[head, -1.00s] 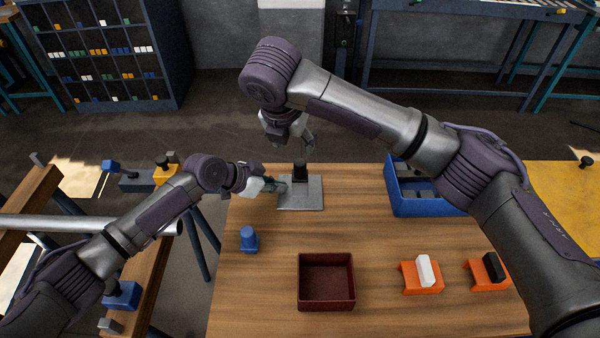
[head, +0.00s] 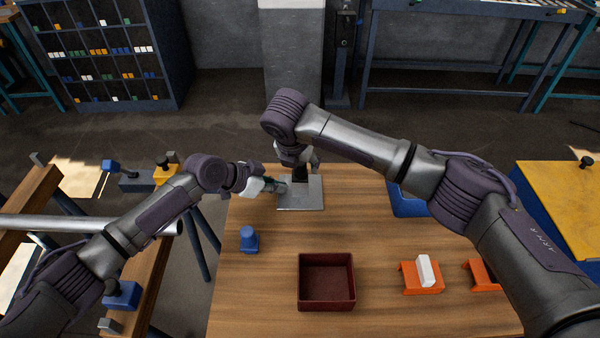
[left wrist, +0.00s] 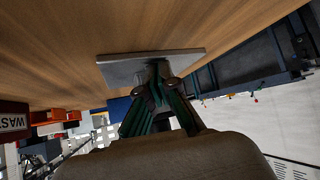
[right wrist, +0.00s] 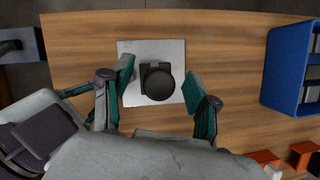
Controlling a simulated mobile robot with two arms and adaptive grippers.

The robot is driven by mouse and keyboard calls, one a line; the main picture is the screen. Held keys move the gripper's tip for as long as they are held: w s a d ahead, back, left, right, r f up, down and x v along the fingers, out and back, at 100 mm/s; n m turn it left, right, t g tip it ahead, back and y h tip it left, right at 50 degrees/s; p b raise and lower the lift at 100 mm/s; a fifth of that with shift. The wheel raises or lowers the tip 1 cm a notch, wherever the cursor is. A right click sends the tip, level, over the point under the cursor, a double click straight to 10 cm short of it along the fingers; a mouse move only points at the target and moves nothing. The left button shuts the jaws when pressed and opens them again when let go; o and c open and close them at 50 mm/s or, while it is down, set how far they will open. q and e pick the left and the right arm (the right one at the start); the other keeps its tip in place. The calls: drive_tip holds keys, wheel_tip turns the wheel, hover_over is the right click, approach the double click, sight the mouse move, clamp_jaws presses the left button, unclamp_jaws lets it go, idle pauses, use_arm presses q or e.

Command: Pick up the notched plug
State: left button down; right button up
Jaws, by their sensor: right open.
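A black piece with a round top, which I take to be the notched plug (right wrist: 160,84), stands on a grey metal plate (right wrist: 135,50) on the wooden table. In the head view the plate (head: 308,197) is at the table's far side, the black piece partly hidden by my right gripper (head: 305,160). In the right wrist view my right gripper (right wrist: 162,85) is open, its fingers on either side of the black piece. My left gripper (head: 282,187) is at the plate's left edge. Its fingertips (left wrist: 157,88) are close together in the left wrist view; whether they hold anything is unclear.
A dark red open box (head: 327,310) and a blue peg-like piece (head: 249,239) are at the front and left of the table. An orange holder with a white block (head: 426,271) stands at the right. A blue tray (head: 409,206) is partly behind my right arm.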

clamp_jaws()
wheel_tip(320, 180, up, 10)
drive_tip(key=shift+r, duration=0.1)
idle(0.6)
